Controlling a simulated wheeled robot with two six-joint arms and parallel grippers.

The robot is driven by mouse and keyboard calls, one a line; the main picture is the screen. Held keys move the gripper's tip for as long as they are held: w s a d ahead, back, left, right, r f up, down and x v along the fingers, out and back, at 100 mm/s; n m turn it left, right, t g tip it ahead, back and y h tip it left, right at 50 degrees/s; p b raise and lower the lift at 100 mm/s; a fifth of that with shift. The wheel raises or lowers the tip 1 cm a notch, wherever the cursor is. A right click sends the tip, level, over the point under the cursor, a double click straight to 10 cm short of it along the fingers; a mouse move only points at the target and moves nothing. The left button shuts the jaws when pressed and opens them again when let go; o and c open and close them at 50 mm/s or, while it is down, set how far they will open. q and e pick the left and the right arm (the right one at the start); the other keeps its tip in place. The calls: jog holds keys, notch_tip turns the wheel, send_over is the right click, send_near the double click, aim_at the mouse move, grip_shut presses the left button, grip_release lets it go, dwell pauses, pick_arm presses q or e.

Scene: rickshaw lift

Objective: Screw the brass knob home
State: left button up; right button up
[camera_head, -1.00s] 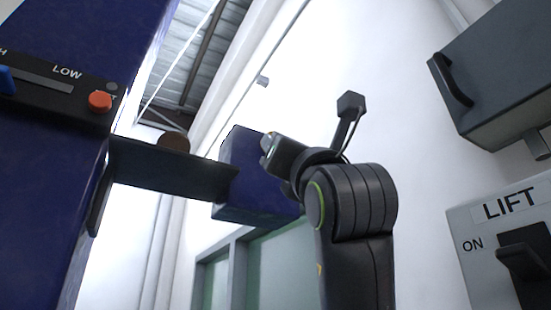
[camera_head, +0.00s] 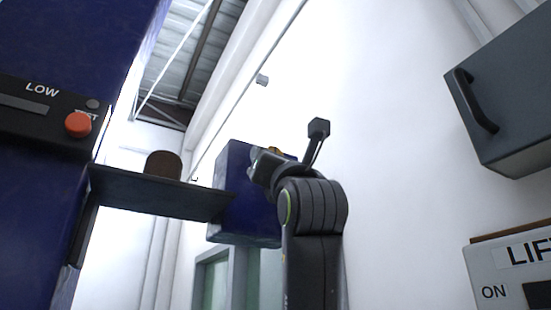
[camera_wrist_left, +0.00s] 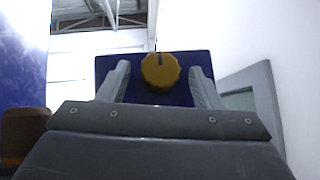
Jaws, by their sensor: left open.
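The brass knob (camera_wrist_left: 160,71) is a round, ridged yellow disc with a dark slot at its top, on the face of a blue box (camera_wrist_left: 180,96). In the head view a bit of the knob (camera_head: 275,151) shows behind my left gripper (camera_head: 262,166), in front of the blue box (camera_head: 233,160). In the left wrist view my left gripper (camera_wrist_left: 160,84) is open, one finger on each side of the knob, with gaps between. I cannot tell how far the fingertips are from the box face. My right gripper is not in view.
A dark shelf (camera_head: 150,194) carrying a brown cylinder (camera_head: 163,165) juts from a blue column (camera_head: 60,45) at left. An orange button (camera_head: 78,124) sits on its panel. A grey cabinet (camera_head: 510,100) and LIFT panel (camera_head: 490,270) are at right.

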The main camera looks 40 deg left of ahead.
pick_arm(q)
jog(key=shift+c, duration=0.5)
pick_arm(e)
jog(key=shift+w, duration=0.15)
pick_arm(q)
jog(key=shift+c, duration=1)
jog(key=c, duration=0.7)
jog(key=shift+s+a+r+m+t+h+b, duration=0.15)
jog(key=shift+m+t+h+b, duration=0.7)
jog(key=shift+m+h, duration=1.05)
jog(key=shift+s+m+t+h+b, duration=0.15)
jog(key=shift+m+t+h+b, duration=0.8)
jog(key=shift+m, duration=1.5)
jog(key=shift+s+a+r+m+t+h+b, duration=0.15)
jog(key=shift+m+t+h+b, duration=0.35)
jog(key=shift+m+t+h, duration=1.1)
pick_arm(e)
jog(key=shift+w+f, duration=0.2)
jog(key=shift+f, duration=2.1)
pick_arm(q)
jog(key=shift+d+m+g+h, duration=0.1)
jog(key=shift+m+g+h, duration=0.4)
jog(key=shift+m+h, duration=0.15)
jog(key=o, duration=1)
